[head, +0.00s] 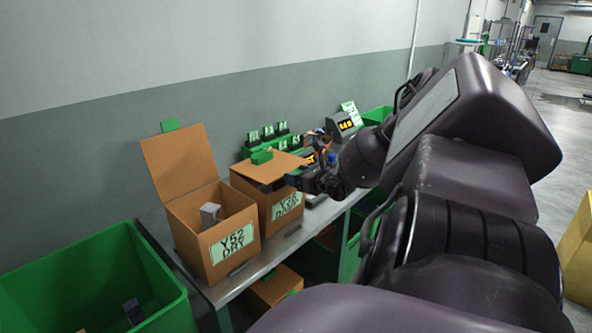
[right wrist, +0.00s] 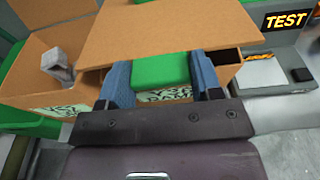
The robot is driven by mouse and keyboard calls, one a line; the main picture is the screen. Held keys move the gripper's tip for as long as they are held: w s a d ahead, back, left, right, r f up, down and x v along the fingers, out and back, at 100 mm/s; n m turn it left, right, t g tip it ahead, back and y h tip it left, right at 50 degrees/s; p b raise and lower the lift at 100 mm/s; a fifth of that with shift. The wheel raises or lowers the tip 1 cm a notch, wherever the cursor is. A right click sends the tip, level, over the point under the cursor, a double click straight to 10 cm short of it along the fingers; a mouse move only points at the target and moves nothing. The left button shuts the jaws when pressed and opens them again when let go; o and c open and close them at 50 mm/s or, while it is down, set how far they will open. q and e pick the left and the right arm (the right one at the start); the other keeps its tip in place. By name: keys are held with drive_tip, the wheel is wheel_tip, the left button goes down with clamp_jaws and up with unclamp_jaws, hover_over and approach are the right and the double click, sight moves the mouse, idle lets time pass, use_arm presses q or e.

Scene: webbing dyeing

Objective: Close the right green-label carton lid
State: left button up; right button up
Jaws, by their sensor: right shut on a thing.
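The right carton (head: 285,207) bears a green label and stands on the bench. Its tan lid (head: 284,167) lies low over the opening, slightly tilted, with a dark gap under its edge. In the right wrist view the lid (right wrist: 170,32) has a green tab (right wrist: 160,70) at its near edge. My right gripper (head: 300,181) is at the lid's near right side. In the right wrist view its two fingers (right wrist: 160,85) are on either side of the green tab, shut on it. The carton's inside is mostly hidden. My left gripper is not in view.
The left carton (head: 190,235), labelled Y52 DRY, stands open beside it with a grey object (head: 210,213) inside. A green bin (head: 160,290) is at the front left. Green label holders (head: 268,137) and a lit display (head: 345,125) stand farther along the bench by the wall.

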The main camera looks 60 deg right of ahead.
drive_tip(key=f, duration=0.2)
drive_tip(key=shift+s+f+t+b, duration=0.2)
drive_tip(key=shift+f+t+b, duration=0.15)
drive_tip(key=shift+f+t, duration=0.05)
drive_tip(key=shift+s+a+f, duration=0.1)
drive_tip(key=shift+s+f, duration=0.05)
drive_tip(key=shift+f, duration=1)
drive_tip(key=shift+a+f, duration=0.1)
drive_tip(key=o, duration=1.3)
